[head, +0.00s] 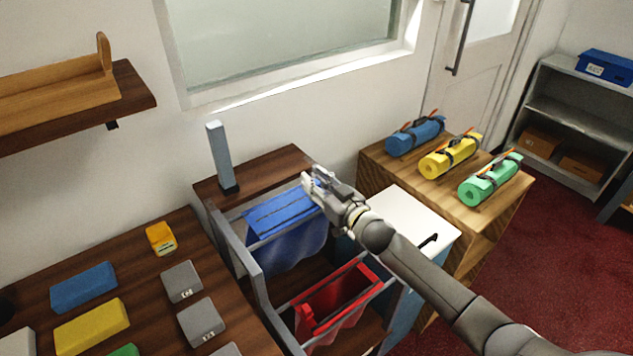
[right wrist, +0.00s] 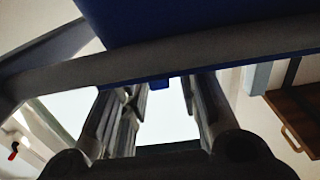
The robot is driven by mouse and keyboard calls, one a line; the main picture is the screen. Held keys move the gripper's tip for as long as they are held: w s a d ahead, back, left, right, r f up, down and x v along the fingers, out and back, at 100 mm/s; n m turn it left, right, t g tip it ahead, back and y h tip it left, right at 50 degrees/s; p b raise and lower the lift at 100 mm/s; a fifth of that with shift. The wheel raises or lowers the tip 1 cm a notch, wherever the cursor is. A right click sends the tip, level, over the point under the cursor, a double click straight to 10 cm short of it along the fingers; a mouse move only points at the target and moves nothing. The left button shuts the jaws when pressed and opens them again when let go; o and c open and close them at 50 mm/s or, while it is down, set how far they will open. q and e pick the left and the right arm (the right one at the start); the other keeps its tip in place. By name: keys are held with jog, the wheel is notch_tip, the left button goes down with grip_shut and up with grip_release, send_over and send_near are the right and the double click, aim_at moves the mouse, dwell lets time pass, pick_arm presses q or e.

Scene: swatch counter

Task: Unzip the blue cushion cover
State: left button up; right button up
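The blue cushion cover (head: 285,242) hangs in a grey rail frame, with a flat blue top that looks closed and has a thin line along it. My right gripper (head: 309,182) is at the cover's right end, close to the rail. In the right wrist view the blue cover (right wrist: 200,18) fills the top, above a grey rail. My right gripper (right wrist: 161,92) has its fingers apart there, below the rail. A small blue tab (right wrist: 159,84) shows between the fingers; I cannot tell whether they touch it. My left gripper is out of view.
A red open cover (head: 335,296) hangs in front in the same frame (head: 246,254). A white-topped cabinet (head: 405,222) stands right of it. Rolled mats (head: 450,156) lie on a wooden cabinet. A counter at left holds blocks (head: 84,287). A post (head: 219,157) stands behind.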

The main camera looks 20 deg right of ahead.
aim_at(255, 225)
grip_shut()
jog(key=s+a, duration=0.2)
jog(key=a, duration=0.3)
jog(key=s+a, duration=0.2)
jog(key=a, duration=0.4)
jog(key=s+a, duration=0.2)
jog(key=a, duration=0.4)
jog(key=shift+s+p, duration=0.1)
jog(key=shift+p, duration=0.2)
jog(key=shift+f, duration=0.1)
jog(key=shift+o, duration=1.4)
grip_release()
jog(key=shift+a, duration=0.1)
jog(key=shift+s+d, duration=0.2)
jog(key=shift+s, duration=0.1)
jog(key=v, duration=1.1)
jog(key=shift+s, duration=0.25)
